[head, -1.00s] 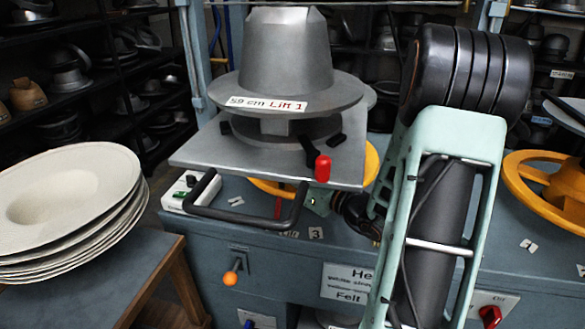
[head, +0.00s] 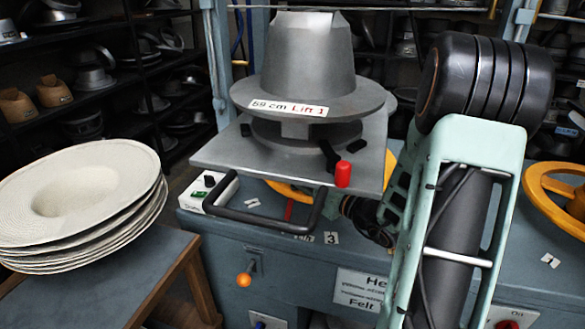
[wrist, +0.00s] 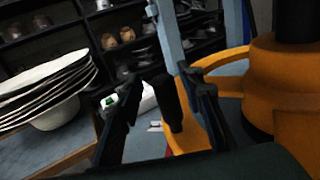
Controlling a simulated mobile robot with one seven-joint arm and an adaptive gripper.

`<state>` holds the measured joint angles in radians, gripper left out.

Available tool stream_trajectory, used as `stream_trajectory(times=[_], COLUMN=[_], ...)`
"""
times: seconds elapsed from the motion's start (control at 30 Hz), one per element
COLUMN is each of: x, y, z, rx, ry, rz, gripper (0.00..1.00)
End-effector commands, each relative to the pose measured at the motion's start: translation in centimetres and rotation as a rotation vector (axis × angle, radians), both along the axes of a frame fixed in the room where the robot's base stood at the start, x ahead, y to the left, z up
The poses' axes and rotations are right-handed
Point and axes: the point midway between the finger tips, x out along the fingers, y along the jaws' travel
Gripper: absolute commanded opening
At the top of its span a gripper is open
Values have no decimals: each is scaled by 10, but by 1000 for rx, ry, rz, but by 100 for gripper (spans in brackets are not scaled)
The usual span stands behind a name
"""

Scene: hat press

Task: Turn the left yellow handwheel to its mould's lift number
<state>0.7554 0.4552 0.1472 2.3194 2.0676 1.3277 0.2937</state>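The left yellow handwheel (head: 290,191) shows only in part in the head view, beneath the grey plate under the mould. In the wrist view its orange-yellow rim and hub (wrist: 285,85) fill the right side. A dark upright grip (wrist: 170,103) stands at the rim. My gripper (wrist: 168,84) is open, with one finger on each side of this grip; contact cannot be told. The head view hides my fingers behind the plate. The grey mould (head: 308,60) carries a label (head: 288,106) whose red print reads "Lift 1".
A "Lift" card and a "3" card (head: 331,237) are on the press front edge. A black bar handle (head: 265,215) and red-knobbed lever (head: 342,174) project near my arm. Pale hat bodies (head: 75,205) are stacked at left. Another yellow wheel (head: 560,190) is at right.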

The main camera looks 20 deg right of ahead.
Motion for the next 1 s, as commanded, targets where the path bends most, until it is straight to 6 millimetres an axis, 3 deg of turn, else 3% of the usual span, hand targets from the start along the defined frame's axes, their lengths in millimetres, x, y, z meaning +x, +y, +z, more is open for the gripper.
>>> stream_trajectory(times=[0.27,0.7,1.0], x=[-8,-88,-111], y=[-7,-39,-47], z=[1,0,0], rx=[-2,0,0], ry=[-1,0,-1], rz=[-7,-6,-1], gripper=[35,35,35])
